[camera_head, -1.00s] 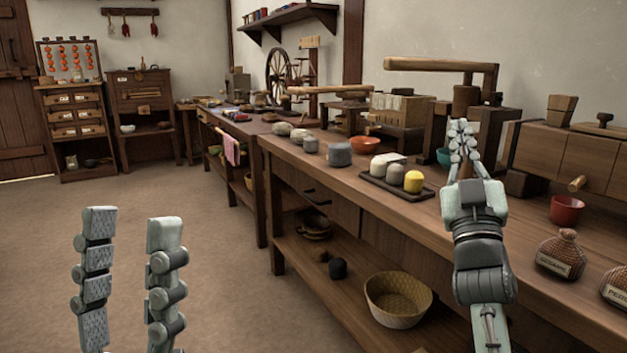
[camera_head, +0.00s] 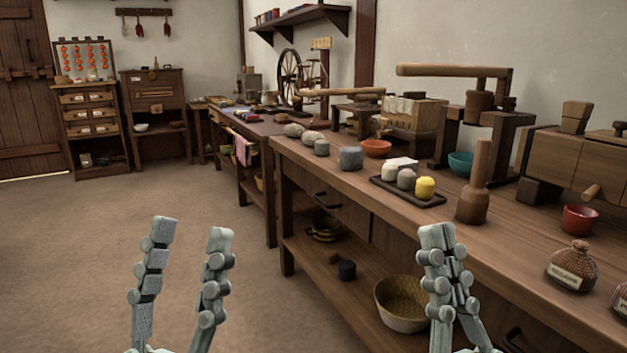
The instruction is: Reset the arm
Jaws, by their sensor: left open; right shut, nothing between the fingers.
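My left gripper (camera_head: 190,232) is open and empty at the lower left, over the bare floor. My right gripper (camera_head: 437,232) is shut and empty at the lower right, its fingertips together and pointing up. It appears in front of the near edge of the long wooden workbench (camera_head: 550,265) and hides part of the bench front and lower shelf. Neither gripper holds a thing. The arms behind the grippers are mostly out of view.
On the bench stand a wooden pestle-like tool (camera_head: 474,190), a dark tray (camera_head: 437,202) with small lumps, a red cup (camera_head: 579,219) and a labelled jar (camera_head: 572,266). A woven basket (camera_head: 402,303) sits on the lower shelf. The floor (camera_head: 120,225) at left is clear.

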